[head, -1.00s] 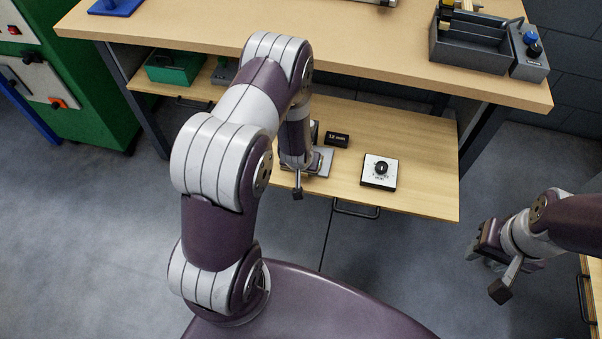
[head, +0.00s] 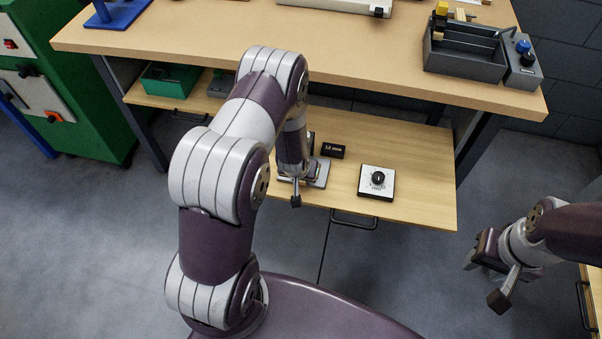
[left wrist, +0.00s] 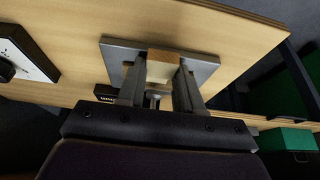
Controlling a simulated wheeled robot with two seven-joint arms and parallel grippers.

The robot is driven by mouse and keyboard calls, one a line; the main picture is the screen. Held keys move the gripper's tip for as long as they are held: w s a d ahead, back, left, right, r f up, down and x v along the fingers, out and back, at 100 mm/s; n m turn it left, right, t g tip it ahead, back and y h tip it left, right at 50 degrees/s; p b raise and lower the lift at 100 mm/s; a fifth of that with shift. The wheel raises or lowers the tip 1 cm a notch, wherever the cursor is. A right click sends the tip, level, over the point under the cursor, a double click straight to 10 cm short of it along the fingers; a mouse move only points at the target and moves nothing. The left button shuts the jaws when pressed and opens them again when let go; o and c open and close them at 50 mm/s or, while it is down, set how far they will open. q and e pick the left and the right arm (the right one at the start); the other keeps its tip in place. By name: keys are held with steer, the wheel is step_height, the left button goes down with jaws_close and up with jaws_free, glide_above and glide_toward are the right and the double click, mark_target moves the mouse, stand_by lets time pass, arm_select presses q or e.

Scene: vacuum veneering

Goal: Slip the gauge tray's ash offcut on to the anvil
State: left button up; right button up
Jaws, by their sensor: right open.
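A pale wooden block, which looks like the ash offcut (left wrist: 161,63), is at a grey metal plate (left wrist: 117,57), which looks like the anvil's base. My left gripper (left wrist: 162,80) has one finger close against each side of the block and appears shut on it. Whether the block rests on the plate or hangs just above it I cannot tell. In the head view the plate (head: 317,177) shows beside my left wrist, which hides the block. My right gripper (head: 474,262) is open and empty over the floor at the right. I cannot pick out the gauge tray for certain.
A small black display (head: 332,151) and a white box with a black dial (head: 377,182) stand on the lower wooden shelf (head: 420,190). A green bin (head: 168,78) is at its left. A grey divided tray (head: 465,48) stands on the bench (head: 350,60) above.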

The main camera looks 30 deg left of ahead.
arm_select(q)
steer(key=o, duration=0.4)
steer(key=p+v, duration=0.3)
steer(key=v, duration=0.9)
steer(key=shift+s+r, duration=0.15)
steer(key=shift+r, duration=0.15)
